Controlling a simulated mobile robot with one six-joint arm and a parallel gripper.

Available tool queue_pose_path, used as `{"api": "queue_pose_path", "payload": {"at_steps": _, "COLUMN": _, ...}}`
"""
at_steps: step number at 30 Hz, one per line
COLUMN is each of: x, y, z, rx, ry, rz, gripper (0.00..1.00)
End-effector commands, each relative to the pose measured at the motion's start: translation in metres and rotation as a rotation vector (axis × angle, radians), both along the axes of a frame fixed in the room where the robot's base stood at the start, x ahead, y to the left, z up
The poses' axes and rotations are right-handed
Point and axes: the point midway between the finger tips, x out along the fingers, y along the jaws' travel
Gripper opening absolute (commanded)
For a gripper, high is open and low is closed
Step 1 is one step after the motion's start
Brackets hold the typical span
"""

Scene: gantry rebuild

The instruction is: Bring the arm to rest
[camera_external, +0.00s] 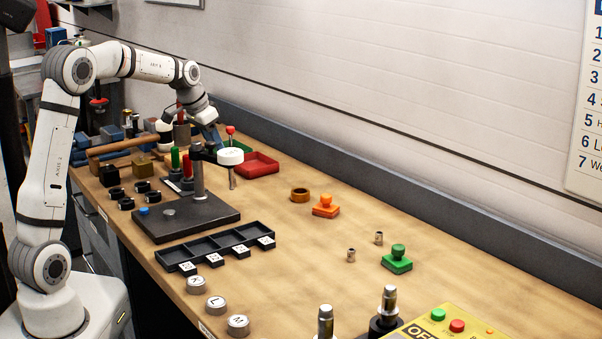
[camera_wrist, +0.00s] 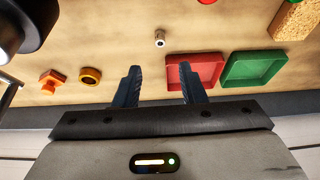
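My arm stands bent at the left in the external view, its upper link reaching right over the back of the workbench (camera_external: 325,265). My gripper (camera_external: 213,138) points down near the far side of the bench, behind the black stand's white round head (camera_external: 230,157). In the wrist view, my gripper (camera_wrist: 158,76) has its two blue-grey fingers well apart with nothing between them. A small metal sleeve (camera_wrist: 160,39) lies on the bench beyond the fingertips. The red tray (camera_wrist: 207,84) is partly covered by the right finger.
The green tray (camera_wrist: 253,80) sits beside the red one. The black stand (camera_external: 222,212) rises close to my gripper. An orange knobbed block (camera_external: 325,207), a bronze ring (camera_external: 300,195) and a green knobbed block (camera_external: 397,260) stand to the right. Bare wood lies between them and the back ledge.

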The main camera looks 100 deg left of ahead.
Motion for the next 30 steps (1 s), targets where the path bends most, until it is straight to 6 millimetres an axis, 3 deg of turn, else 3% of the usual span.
{"api": "queue_pose_path", "payload": {"at_steps": 5, "x": 0.001, "y": 0.000, "z": 0.000, "rx": 0.001, "ry": -0.001, "rz": 0.000, "gripper": 0.37}}
{"api": "queue_pose_path", "payload": {"at_steps": 8, "x": 0.011, "y": -0.004, "z": 0.008, "rx": 0.015, "ry": -0.019, "rz": 0.009, "gripper": 0.37}}
{"api": "queue_pose_path", "payload": {"at_steps": 13, "x": 0.064, "y": -0.024, "z": 0.043, "rx": 0.091, "ry": -0.129, "rz": 0.064, "gripper": 0.37}}
{"api": "queue_pose_path", "payload": {"at_steps": 16, "x": 0.104, "y": -0.052, "z": 0.069, "rx": 0.129, "ry": -0.220, "rz": 0.089, "gripper": 0.37}}
{"api": "queue_pose_path", "payload": {"at_steps": 19, "x": 0.134, "y": -0.099, "z": 0.077, "rx": 0.121, "ry": -0.257, "rz": 0.056, "gripper": 0.37}}
{"api": "queue_pose_path", "payload": {"at_steps": 24, "x": 0.158, "y": -0.198, "z": 0.068, "rx": 0.061, "ry": -0.215, "rz": -0.088, "gripper": 0.37}}
{"api": "queue_pose_path", "payload": {"at_steps": 27, "x": 0.159, "y": -0.270, "z": 0.059, "rx": 0.021, "ry": -0.167, "rz": -0.203, "gripper": 0.37}}
{"api": "queue_pose_path", "payload": {"at_steps": 30, "x": 0.147, "y": -0.345, "z": 0.047, "rx": -0.016, "ry": -0.110, "rz": -0.328, "gripper": 0.37}}
